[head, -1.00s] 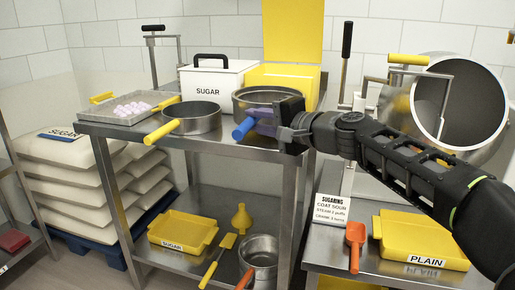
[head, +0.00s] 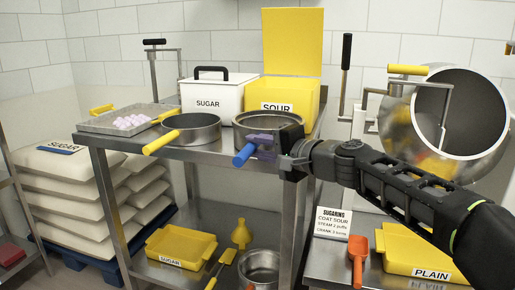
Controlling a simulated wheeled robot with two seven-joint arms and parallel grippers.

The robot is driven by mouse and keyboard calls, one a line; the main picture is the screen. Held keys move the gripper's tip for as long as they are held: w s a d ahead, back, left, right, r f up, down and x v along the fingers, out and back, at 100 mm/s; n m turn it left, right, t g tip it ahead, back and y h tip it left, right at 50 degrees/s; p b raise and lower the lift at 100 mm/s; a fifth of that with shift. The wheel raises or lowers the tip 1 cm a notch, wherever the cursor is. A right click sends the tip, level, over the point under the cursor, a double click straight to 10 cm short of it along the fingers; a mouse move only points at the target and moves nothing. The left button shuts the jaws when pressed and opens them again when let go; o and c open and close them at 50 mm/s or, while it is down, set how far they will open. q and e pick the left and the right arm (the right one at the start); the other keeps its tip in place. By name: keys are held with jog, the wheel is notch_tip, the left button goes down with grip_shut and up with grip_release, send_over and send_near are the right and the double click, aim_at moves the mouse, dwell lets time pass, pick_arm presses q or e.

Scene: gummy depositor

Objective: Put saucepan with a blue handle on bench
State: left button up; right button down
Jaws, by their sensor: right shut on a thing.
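The saucepan with a blue handle (head: 268,121) is at the right end of the steel bench (head: 225,158), level and upright. Its blue handle (head: 244,155) points toward me and to the left. My right gripper (head: 263,146) is shut on this saucepan at its near side, beside the handle. The fingers hide part of the near wall, and I cannot tell whether the base touches the bench top. My left gripper is not in view.
A yellow-handled saucepan (head: 192,129) stands close on the left. Behind are the white SUGAR box (head: 217,97) and yellow SOUR box (head: 298,95). A tray of pale sweets (head: 104,121) sits at left. A steel drum (head: 398,122) is at right.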

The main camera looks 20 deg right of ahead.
jog(key=c, duration=1.2)
grip_release()
jog(key=shift+f, duration=0.1)
jog(key=shift+c, duration=0.2)
jog(key=shift+s+r, duration=0.15)
jog(key=shift+r, duration=0.05)
jog(key=v, duration=1.1)
jog(key=shift+s+d+p, duration=0.25)
jog(key=shift+s+p, duration=0.05)
jog(key=shift+p, duration=0.1)
